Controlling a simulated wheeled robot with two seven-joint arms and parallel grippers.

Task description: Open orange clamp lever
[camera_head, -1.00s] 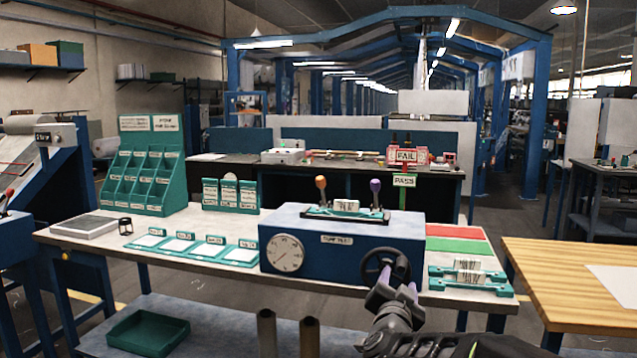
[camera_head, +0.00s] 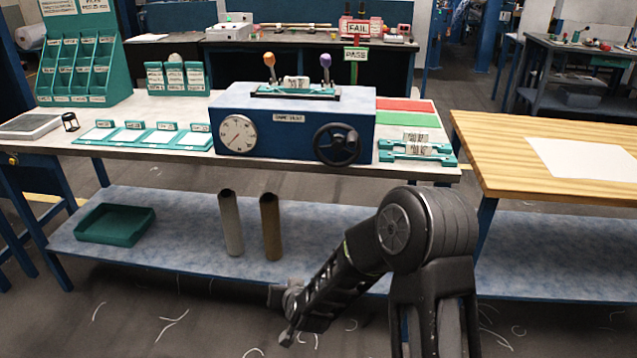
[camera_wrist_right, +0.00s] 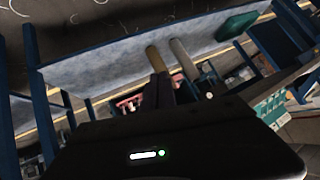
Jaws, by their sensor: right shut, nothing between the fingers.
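The orange-knobbed clamp lever (camera_head: 269,61) stands upright at the left end of the teal clamp fixture (camera_head: 295,92) on top of the blue tester box (camera_head: 230,103). A purple-knobbed lever (camera_head: 325,62) stands upright at its right end. A small pale piece with dark marks (camera_head: 296,82) sits between them. My right arm hangs low in front of the bench, its far end well below and in front of the levers. In the right wrist view my right gripper (camera_wrist_right: 178,92) is shut and empty. My left gripper is not in view.
The box front has a dial (camera_head: 238,134) and a black handwheel (camera_head: 337,144). Label trays (camera_head: 145,136) lie left; another teal fixture (camera_head: 417,150) lies right. Two tubes (camera_head: 231,225) stand on the lower shelf (camera_head: 180,205) beside a green tray (camera_head: 115,224). A wooden table (camera_head: 490,150) stands right.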

